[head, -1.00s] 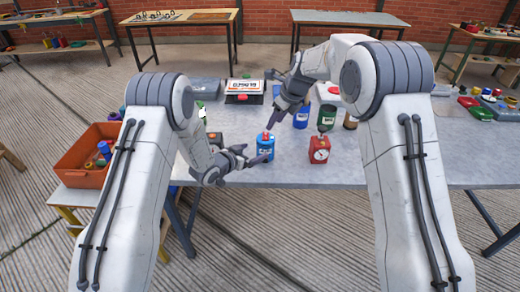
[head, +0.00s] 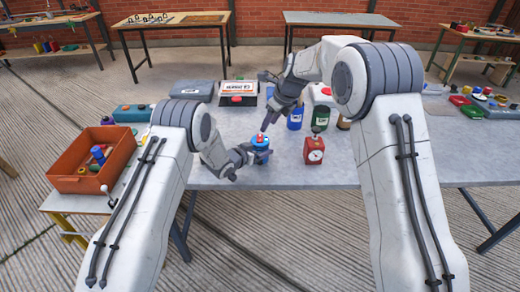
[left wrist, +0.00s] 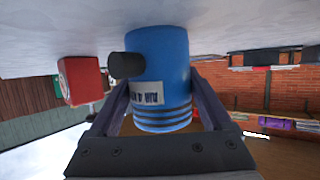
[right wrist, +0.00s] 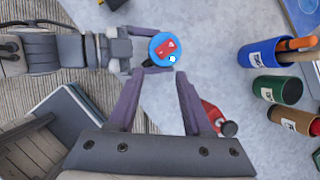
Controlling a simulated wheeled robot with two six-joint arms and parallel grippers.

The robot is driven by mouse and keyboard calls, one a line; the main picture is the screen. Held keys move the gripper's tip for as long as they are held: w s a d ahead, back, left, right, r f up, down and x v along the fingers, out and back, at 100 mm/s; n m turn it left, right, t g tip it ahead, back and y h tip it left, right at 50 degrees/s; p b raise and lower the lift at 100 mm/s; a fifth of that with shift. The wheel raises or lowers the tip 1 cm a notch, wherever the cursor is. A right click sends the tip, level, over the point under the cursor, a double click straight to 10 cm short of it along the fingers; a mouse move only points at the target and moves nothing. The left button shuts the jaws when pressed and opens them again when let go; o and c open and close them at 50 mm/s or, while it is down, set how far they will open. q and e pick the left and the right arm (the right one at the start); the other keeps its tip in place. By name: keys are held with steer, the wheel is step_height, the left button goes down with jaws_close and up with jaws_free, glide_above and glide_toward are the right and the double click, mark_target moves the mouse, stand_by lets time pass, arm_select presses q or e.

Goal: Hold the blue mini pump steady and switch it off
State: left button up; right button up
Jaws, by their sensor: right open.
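The blue mini pump (head: 258,154) stands upright near the front edge of the grey table, with a red switch on its round blue top. In the right wrist view, the top shows from above with the red switch (right wrist: 172,47). My left gripper (head: 246,158) is low beside the pump, its fingers shut around the body. In the left wrist view the upside-down pump (left wrist: 160,55), with a black stub on its side, lies between the fingers. My right gripper (head: 265,126) is open and empty, pointing down just above the pump's top. Its fingertips (right wrist: 158,74) frame no object.
A red box with a dial (head: 314,150) stands close to the right of the pump. Blue (head: 295,117) and green (head: 320,119) containers stand behind it. An orange crate (head: 90,160) sits at left.

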arm_select(q)
steer(key=c, duration=1)
arm_select(e)
steer(key=shift+s+d+f, duration=0.1)
jaws_close()
steer(key=s+d+n+t+h, duration=0.2)
steer(key=d+n+h, duration=0.3)
steer(key=n, duration=0.5)
steer(key=s+a+r+n+t+y, duration=0.1)
steer(key=a+n+t, duration=0.3)
steer(key=n, duration=1.2)
steer(key=shift+s+a+r+t+y, duration=0.35)
steer(key=shift+s+a+r, duration=0.35)
steer(key=shift+a, duration=1.65)
steer(key=shift+w+r, duration=0.1)
steer(key=shift+w, duration=0.1)
